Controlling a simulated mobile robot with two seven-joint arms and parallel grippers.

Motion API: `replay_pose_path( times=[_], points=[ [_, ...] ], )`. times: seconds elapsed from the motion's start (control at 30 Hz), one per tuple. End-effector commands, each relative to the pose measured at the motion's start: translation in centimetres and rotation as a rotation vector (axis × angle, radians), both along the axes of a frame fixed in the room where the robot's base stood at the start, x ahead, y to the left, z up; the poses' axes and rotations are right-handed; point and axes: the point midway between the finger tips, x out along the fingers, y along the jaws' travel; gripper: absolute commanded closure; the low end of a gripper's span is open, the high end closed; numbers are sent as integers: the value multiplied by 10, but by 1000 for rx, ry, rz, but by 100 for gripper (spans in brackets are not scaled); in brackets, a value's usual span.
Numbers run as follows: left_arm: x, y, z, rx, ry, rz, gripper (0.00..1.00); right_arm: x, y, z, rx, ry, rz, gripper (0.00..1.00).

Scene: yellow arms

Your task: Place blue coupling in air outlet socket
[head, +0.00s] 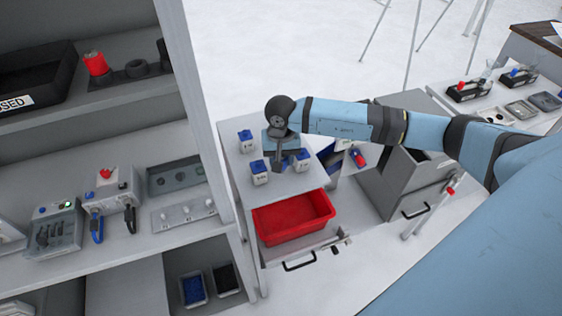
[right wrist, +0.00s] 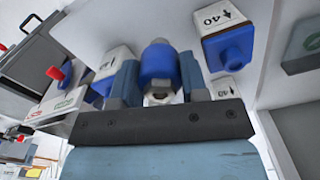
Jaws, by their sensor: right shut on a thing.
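My right gripper (head: 284,163) is over the top of a small grey cabinet. In the right wrist view its two fingers (right wrist: 160,80) are closed on either side of a blue coupling (right wrist: 158,64), which has a grey cap. White blocks with blue ends stand around the gripper: one at the back (head: 245,140), one at the left (head: 259,173) and one at the right (head: 302,160). A "40" block (right wrist: 222,40) shows close to the fingers in the wrist view. I cannot tell which fitting is the air outlet socket. My left gripper is not in view.
The left shelf holds a white device with a red knob and blue hose (head: 110,190), a grey switch box (head: 53,230) and grey trays (head: 177,178). A red bin (head: 293,219) sits in the open drawer below the cabinet top. Another bench (head: 520,95) is at right.

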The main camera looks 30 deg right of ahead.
Motion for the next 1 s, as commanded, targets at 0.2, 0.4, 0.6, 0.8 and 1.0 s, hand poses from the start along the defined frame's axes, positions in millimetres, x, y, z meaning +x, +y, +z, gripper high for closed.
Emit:
replay_pose_path(
  times=[0.2,0.4,0.6,0.8,1.0],
  points=[
    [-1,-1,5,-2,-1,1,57,0,0,-23,0,0,0,87],
    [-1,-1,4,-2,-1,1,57,0,0,-24,0,0,0,87],
    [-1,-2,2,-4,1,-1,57,0,0,-26,0,0,-1,49],
    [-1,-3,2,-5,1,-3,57,0,0,-26,0,0,-1,49],
    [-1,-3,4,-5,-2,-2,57,1,0,-17,0,-2,0,49]
  ],
)
